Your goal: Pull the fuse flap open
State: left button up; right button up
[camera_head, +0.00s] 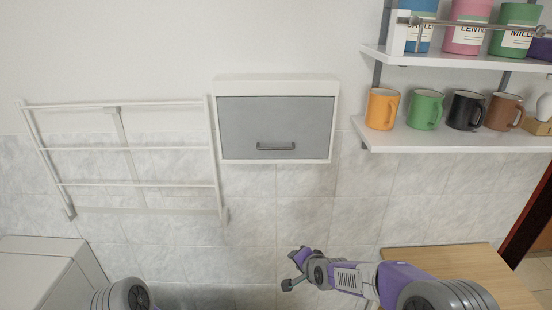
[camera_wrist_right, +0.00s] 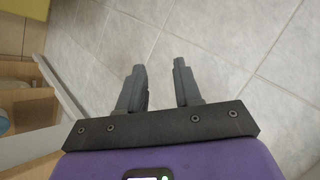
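The fuse flap (camera_head: 275,122) is a grey panel on the front of a white wall box (camera_head: 277,85). It is closed flat against the box. A dark grey bar handle (camera_head: 275,146) sits low on its middle. My right gripper (camera_head: 291,269) is below the box and apart from the handle. The right wrist view shows its two fingers (camera_wrist_right: 159,68) spread with nothing between them. My left gripper is not in view; only a joint of my left arm shows at the bottom left.
A white drying rack (camera_head: 130,148) is on the wall left of the box. A shelf (camera_head: 450,138) with several mugs is at the right, under another shelf (camera_head: 460,60) with tins. A wooden tabletop (camera_head: 470,265) is at the lower right. Wall around the handle is clear.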

jog(key=w+a+r+m+t+y, duration=0.1)
jog(key=w+a+r+m+t, duration=0.15)
jog(key=r, duration=1.55)
jog(key=m+t+y, duration=0.1)
jog(key=m+t, duration=0.2)
send_near(277, 149)
jog(key=w, duration=0.2)
jog(key=x, duration=0.2)
jog(key=p+x, duration=0.1)
jog(key=x, duration=0.1)
jog(key=p+x, duration=0.1)
jog(key=x, duration=0.2)
jog(key=shift+s+a+f, duration=0.1)
jog(key=shift+a+f, duration=0.15)
jog(key=shift+a, duration=0.15)
jog(key=shift+c, duration=0.2)
grip_shut()
